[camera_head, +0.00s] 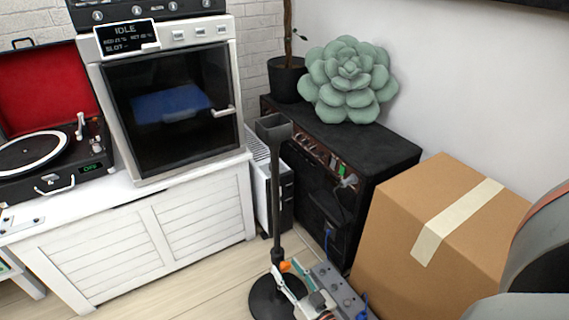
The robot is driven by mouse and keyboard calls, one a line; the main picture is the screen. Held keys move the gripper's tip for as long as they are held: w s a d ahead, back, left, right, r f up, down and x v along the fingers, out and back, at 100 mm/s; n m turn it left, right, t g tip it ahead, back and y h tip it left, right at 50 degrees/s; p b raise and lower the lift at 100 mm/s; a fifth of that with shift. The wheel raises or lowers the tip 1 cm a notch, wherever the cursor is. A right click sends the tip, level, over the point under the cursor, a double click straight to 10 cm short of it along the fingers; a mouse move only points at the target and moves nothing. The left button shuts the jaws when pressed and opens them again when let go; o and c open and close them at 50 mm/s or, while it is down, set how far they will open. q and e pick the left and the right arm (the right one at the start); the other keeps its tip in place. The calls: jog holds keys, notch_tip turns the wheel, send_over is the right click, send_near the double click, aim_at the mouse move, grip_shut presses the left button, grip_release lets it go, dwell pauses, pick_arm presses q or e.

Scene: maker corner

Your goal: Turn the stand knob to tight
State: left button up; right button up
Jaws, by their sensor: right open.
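A black stand (277,205) rises from a round base (261,296) on the floor, with a dark holder (273,128) at its top. A small orange part (285,266) shows beside the lower pole, just below a collar; it looks like the stand knob, but it is too small to read its setting. My right gripper (284,280) is low beside the pole, close to the orange part, and is open. I cannot tell whether it touches the knob. It partly covers the base. My left gripper is out of view.
A cardboard box (405,225) stands to the right. A black cabinet (385,150) with a succulent (347,80) is behind the stand. A white cabinet (110,250) at left bears a turntable (70,170) and a glass-doored machine (170,105). Bare floor (190,290) lies left of the stand.

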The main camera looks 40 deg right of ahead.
jog(key=shift+w+d, duration=0.15)
jog(key=shift+w, duration=0.45)
jog(key=c, duration=1.1)
jog(key=shift+m, duration=1.5)
jog(key=o, duration=1.1)
